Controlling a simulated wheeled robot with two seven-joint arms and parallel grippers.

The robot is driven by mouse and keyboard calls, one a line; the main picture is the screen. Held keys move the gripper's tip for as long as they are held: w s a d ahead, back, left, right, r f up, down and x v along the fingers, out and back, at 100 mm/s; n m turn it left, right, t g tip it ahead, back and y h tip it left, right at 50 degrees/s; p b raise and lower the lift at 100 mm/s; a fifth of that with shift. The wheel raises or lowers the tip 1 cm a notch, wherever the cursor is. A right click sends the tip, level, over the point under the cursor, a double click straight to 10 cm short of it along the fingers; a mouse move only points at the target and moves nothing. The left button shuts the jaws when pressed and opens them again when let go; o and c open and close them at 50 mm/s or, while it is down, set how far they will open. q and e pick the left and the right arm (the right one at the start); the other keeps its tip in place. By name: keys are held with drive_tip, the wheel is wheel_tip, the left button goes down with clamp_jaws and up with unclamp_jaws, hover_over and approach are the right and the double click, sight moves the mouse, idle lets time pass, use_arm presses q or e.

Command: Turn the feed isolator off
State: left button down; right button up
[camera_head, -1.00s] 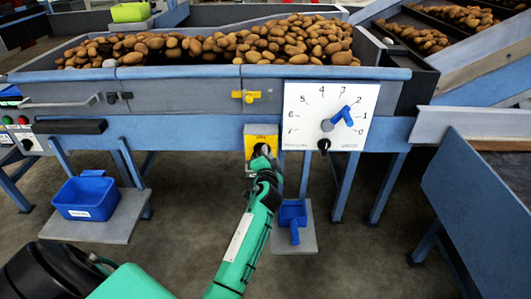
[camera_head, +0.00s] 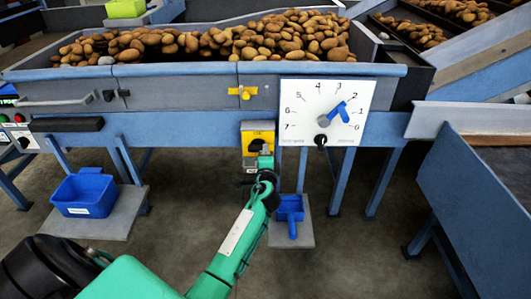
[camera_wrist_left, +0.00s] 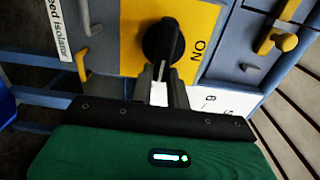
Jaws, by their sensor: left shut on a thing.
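The feed isolator is a yellow plate (camera_head: 257,131) with a black rotary knob (camera_head: 256,145) on the blue frame below the hopper. In the left wrist view the black knob (camera_wrist_left: 162,42) stands on the yellow plate (camera_wrist_left: 200,20), with "ON" printed beside it and a "Feed isolator" label (camera_wrist_left: 58,28) at the left. My left gripper (camera_head: 264,158) is at the knob from below; its fingers (camera_wrist_left: 167,88) are shut on the knob's handle. The fingers partly hide the handle's near end. My right gripper is not in view.
A white dial panel (camera_head: 325,112) with a blue pointer is right of the isolator. A yellow handle (camera_head: 242,92) sits above it. A blue scoop (camera_head: 291,212) and a blue bin (camera_head: 84,192) stand below. Potatoes (camera_head: 200,42) fill the hopper.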

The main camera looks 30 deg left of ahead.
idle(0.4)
use_arm(q)
drive_tip(key=c, duration=1.4)
unclamp_jaws()
drive_tip(key=shift+o, duration=0.2)
drive_tip(key=v, duration=1.3)
drive_tip(key=shift+s+b, duration=0.35)
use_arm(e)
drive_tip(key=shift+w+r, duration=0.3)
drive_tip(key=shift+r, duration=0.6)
use_arm(q)
drive_tip(key=shift+d, duration=0.15)
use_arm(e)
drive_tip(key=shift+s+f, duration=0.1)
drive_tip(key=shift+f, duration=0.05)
